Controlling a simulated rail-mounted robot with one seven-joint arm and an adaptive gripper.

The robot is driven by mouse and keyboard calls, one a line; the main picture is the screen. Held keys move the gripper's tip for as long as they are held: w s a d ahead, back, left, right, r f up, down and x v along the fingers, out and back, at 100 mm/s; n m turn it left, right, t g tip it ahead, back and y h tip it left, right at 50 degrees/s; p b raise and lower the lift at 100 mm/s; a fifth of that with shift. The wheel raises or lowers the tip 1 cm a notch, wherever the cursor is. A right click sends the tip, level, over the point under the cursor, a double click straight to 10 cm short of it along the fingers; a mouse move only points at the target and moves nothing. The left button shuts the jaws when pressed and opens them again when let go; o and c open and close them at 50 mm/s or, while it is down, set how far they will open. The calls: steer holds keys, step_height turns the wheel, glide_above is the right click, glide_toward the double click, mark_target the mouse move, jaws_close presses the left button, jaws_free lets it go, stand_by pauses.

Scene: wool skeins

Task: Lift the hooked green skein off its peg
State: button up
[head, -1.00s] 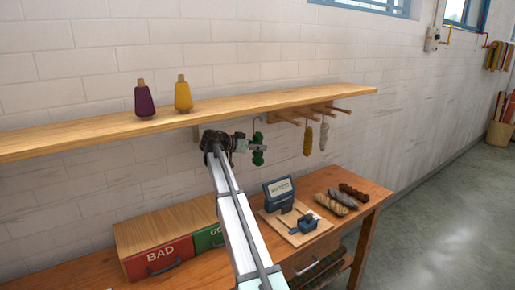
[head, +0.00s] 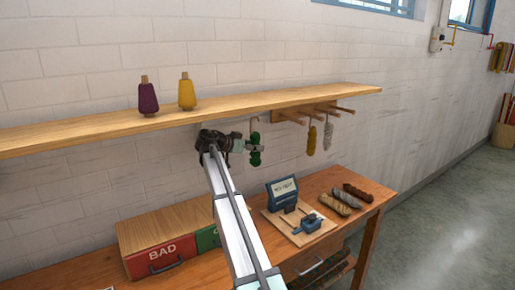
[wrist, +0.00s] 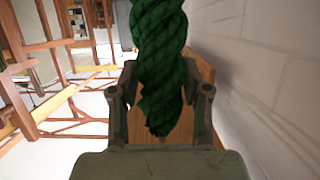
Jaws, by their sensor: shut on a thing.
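The green skein (head: 255,157) hangs upright below the shelf's front edge, to the left of the pegs (head: 318,108). Its thin hook (head: 254,125) rises above it and shows apart from the pegs in the head view. My gripper (head: 260,147) is shut on the skein from the left. In the wrist view the twisted green skein (wrist: 160,50) runs down between my fingers (wrist: 160,103); its hook is out of that view. A yellow skein (head: 311,140) and a grey skein (head: 328,135) hang on pegs to the right.
The wooden shelf (head: 220,113) is close above my gripper and carries a purple cone (head: 148,100) and a yellow cone (head: 187,95).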

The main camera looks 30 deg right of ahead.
steer(key=shift+a, duration=0.3)
steer(key=shift+s, duration=0.1)
steer(key=s+d+b, duration=0.1)
steer(key=s+b, duration=0.1)
steer(key=s, duration=1.2)
stand_by(0.5)
steer(key=shift+w, duration=0.1)
